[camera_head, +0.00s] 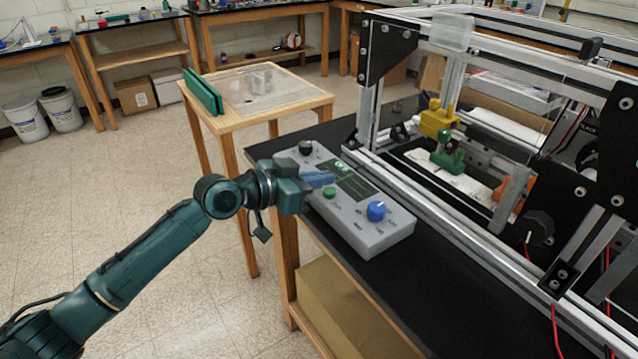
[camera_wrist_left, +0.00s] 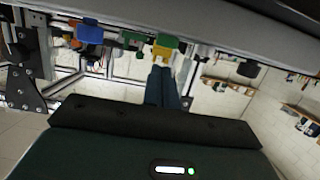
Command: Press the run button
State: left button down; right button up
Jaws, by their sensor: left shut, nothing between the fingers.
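A grey control box (camera_head: 376,238) sits on the black table top. It carries a small green round button (camera_head: 329,192), a blue knob (camera_head: 376,210), a black knob (camera_head: 305,147) and a dark screen (camera_head: 353,182) with green marks. Its labels are too small to read, so I cannot tell which control is the run button. My left gripper (camera_head: 322,179) is shut and empty, its fingers over the box's left side, just behind the green button. Contact with the box cannot be told. The shut fingers also show in the left wrist view (camera_wrist_left: 165,86). My right gripper is not in view.
An aluminium extrusion frame (camera_head: 440,215) with black corner plates stands right of the box, with yellow (camera_head: 436,120) and green (camera_head: 449,155) parts inside. A wooden side table (camera_head: 232,118) stands behind my left gripper. The floor to the left is mostly clear.

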pick_arm(q)
jog(key=shift+f, duration=0.85)
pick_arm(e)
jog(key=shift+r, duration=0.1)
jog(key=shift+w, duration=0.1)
